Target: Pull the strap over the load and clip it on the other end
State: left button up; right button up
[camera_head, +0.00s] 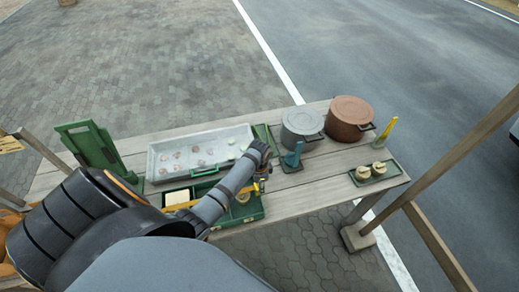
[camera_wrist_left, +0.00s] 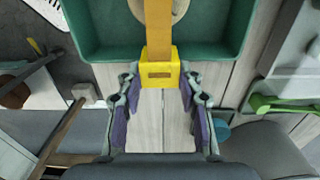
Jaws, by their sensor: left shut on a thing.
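The yellow strap (camera_head: 181,206) crosses the green crate (camera_head: 237,219), partly hidden behind my left arm. In the left wrist view the orange-yellow strap (camera_wrist_left: 158,25) runs from the crate (camera_wrist_left: 215,42) to a yellow end piece with a slot (camera_wrist_left: 158,75). My left gripper (camera_wrist_left: 160,85) is shut on this end piece, held between its fingertips just outside the crate wall. In the head view my left gripper (camera_head: 260,180) is at the crate's right end. A cream block (camera_head: 177,197) and a round pale piece (camera_head: 243,197) lie in the crate. My right gripper is not in view.
Behind the crate is a grey tray (camera_head: 212,147) with several small pieces. A grey pot (camera_head: 302,124), a brown pot (camera_head: 350,115) and a teal stand (camera_head: 292,157) are to the right. A small green tray (camera_head: 377,177) sits near the right end. Bare planks lie right of the crate.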

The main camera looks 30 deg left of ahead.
pick_arm(q)
jog(key=shift+f, duration=0.15)
jog(key=o, duration=1)
jog(key=o, duration=0.5)
notch_tip(320, 180, up, 4)
jog(key=p, duration=0.5)
jog(key=shift+r, duration=1)
